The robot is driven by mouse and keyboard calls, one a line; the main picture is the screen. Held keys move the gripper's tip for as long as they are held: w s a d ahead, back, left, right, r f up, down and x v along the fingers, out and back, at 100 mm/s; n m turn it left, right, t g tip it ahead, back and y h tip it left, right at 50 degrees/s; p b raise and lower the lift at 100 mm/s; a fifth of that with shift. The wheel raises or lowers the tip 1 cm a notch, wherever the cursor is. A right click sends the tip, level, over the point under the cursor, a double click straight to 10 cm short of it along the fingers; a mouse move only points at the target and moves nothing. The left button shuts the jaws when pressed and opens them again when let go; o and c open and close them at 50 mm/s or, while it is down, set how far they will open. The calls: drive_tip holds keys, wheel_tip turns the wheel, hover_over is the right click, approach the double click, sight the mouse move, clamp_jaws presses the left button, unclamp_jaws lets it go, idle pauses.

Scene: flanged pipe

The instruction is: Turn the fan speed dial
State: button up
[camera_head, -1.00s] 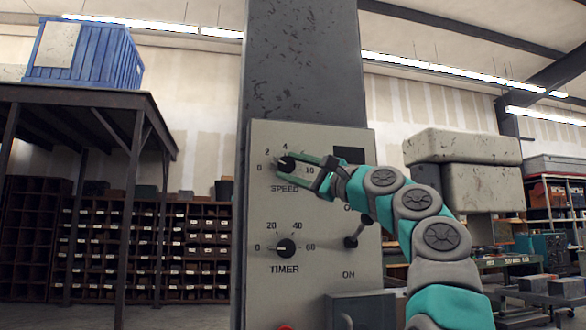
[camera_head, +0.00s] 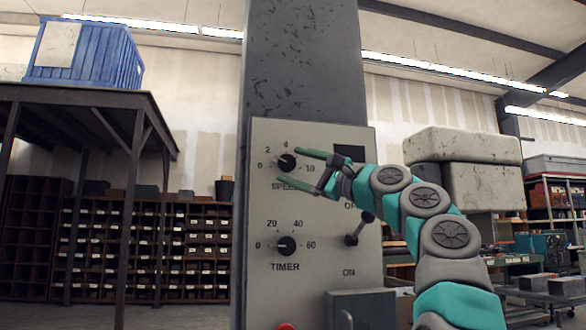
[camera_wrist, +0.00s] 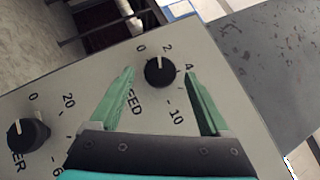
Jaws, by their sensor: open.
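The speed dial (camera_head: 287,162) is a small black knob on the upper part of a grey control panel (camera_head: 330,250), with a scale marked 0, 2, 4 and 10 around it. In the wrist view the dial (camera_wrist: 159,72) sits between and slightly beyond the green fingertips. My gripper (camera_head: 290,166) is open, its fingers apart above and below the dial level in the head view. In the wrist view my gripper (camera_wrist: 160,74) shows no finger touching the dial. The lower finger partly covers the SPEED label.
A black timer dial (camera_head: 286,247) sits below on the same panel. A toggle lever (camera_head: 358,232) sticks out to its right. A grey box (camera_head: 361,308) and a red button (camera_head: 286,326) are at the panel's bottom.

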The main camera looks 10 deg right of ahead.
drive_tip(key=b+v, duration=0.2)
drive_tip(key=v, duration=0.4)
drive_tip(key=shift+s+d, duration=0.15)
drive_tip(key=shift+s, duration=0.15)
drive_tip(key=shift+f, duration=0.15)
